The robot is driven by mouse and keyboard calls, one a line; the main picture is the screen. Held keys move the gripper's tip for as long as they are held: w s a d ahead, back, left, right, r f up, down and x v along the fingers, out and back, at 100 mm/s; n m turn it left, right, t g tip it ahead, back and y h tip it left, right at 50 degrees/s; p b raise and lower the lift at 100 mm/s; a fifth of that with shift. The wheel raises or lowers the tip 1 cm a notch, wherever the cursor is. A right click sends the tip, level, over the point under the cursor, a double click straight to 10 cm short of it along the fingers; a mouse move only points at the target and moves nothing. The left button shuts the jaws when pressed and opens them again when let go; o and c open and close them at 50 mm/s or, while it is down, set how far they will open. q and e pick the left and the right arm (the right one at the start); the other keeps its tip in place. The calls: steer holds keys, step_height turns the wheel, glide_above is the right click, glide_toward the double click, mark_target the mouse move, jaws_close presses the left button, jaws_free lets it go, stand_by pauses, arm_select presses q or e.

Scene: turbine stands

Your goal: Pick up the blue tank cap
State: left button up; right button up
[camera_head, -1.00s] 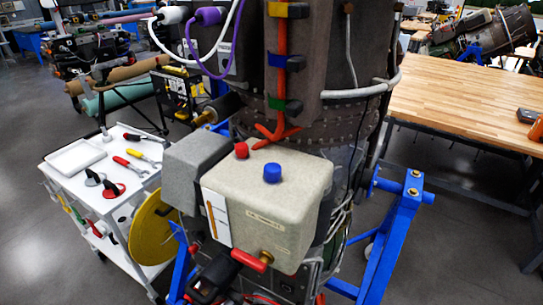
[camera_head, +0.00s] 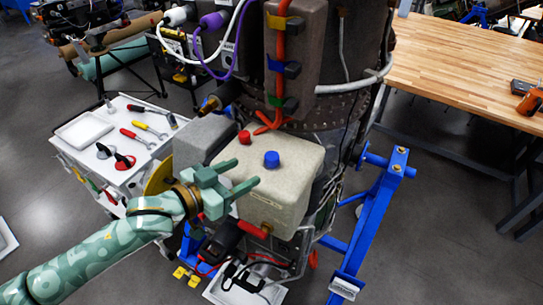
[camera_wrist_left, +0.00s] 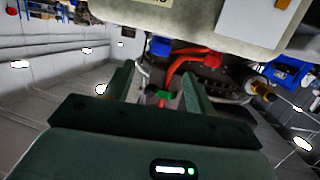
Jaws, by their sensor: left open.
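The blue tank cap (camera_head: 271,159) is a short round knob on top of the beige box-shaped tank (camera_head: 290,205). My left gripper (camera_head: 244,172) comes in from the left, in front of the tank and left of the cap. Its two fingers are spread, with nothing between them, and point toward the cap without touching it. The left wrist view appears upside down: the cap (camera_wrist_left: 160,46) hangs from the tank (camera_wrist_left: 225,22), beyond and between the open fingers (camera_wrist_left: 158,72). My right gripper is not in view.
A grey box (camera_head: 205,138) adjoins the tank's left. A white tool cart (camera_head: 112,140) stands left; a wooden bench (camera_head: 455,80) and blue stand (camera_head: 375,215) are right.

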mark_target(267, 162)
arm_select(q)
steer(key=x, duration=1)
steer(key=shift+w+d+f+p, duration=0.25)
steer(key=shift+f+p, duration=0.05)
steer(key=shift+f, duration=0.05)
steer(key=shift+s+a, duration=0.1)
steer(key=c, duration=1.1)
